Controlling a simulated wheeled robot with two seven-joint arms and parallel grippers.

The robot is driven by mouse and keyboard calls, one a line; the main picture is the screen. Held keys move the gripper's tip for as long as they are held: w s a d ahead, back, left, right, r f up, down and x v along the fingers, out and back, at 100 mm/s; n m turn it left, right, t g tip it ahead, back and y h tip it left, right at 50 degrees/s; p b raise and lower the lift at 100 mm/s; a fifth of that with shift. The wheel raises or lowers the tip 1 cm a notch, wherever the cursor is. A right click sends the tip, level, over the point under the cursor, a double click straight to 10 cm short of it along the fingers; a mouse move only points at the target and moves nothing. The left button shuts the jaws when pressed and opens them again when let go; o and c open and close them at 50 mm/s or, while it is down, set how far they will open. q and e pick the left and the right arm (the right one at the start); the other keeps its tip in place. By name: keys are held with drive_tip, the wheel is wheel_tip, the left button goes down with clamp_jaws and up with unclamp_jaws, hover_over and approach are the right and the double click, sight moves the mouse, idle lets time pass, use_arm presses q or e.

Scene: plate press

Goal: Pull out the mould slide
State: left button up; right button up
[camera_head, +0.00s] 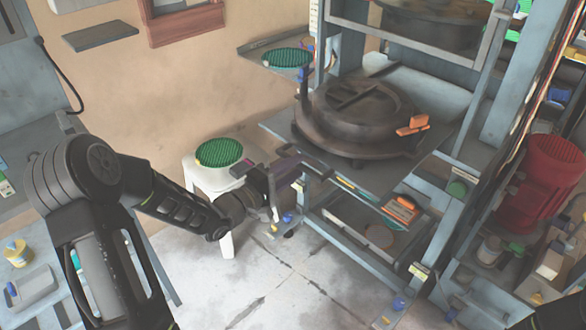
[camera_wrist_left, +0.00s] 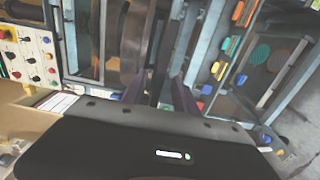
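The mould slide (camera_head: 270,124) is a grey plate in the press frame, with a dark round mould (camera_head: 350,117) on it. A dark handle bar (camera_head: 318,170) runs along its front left edge. My left gripper (camera_head: 298,168) is at this bar, reaching in from the left. In the left wrist view its two purplish fingers (camera_wrist_left: 157,88) stand apart, with a dark bar between them. Whether they touch the bar is hard to tell. My right gripper is not in view.
A white stool (camera_head: 228,245) with a green round pad (camera_head: 219,152) stands left of the press. A shelf (camera_head: 400,205) with small coloured items lies below the slide. A red motor (camera_head: 548,178) is at the right. The floor (camera_head: 290,290) in front is mostly clear.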

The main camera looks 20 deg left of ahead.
use_arm(q)
drive_tip(key=v, duration=0.7)
drive_tip(key=shift+s, duration=0.35)
drive_tip(key=shift+a, duration=0.1)
idle(0.4)
drive_tip(key=a+f+m+g+y, duration=0.2)
drive_tip(key=a+f+m+y, duration=0.15)
drive_tip(key=f, duration=0.45)
drive_tip(key=s+d+f+m+g+y+p, duration=0.1)
drive_tip(key=s+d+f+g, duration=0.1)
drive_tip(key=f, duration=0.3)
drive_tip(key=s+d+f+m+g+y+p, duration=0.1)
drive_tip(key=s+d+f+g+p, duration=0.15)
drive_tip(key=f, duration=0.25)
drive_tip(key=s+d+f+m+g+h+p, duration=0.1)
drive_tip(key=s+d+f+m+g+p, duration=0.1)
drive_tip(key=s+d, duration=0.8)
drive_tip(key=s+d+f+m+g+h+p, duration=0.2)
drive_tip(key=s+d+f+m+g, duration=0.2)
drive_tip(key=s+d+g, duration=0.3)
drive_tip(key=s+d+f, duration=0.1)
drive_tip(key=s+d, duration=0.2)
drive_tip(key=d, duration=0.2)
drive_tip(key=shift+d+f+p, duration=0.2)
drive_tip(key=shift+d+p, duration=0.05)
drive_tip(key=shift+p, duration=0.1)
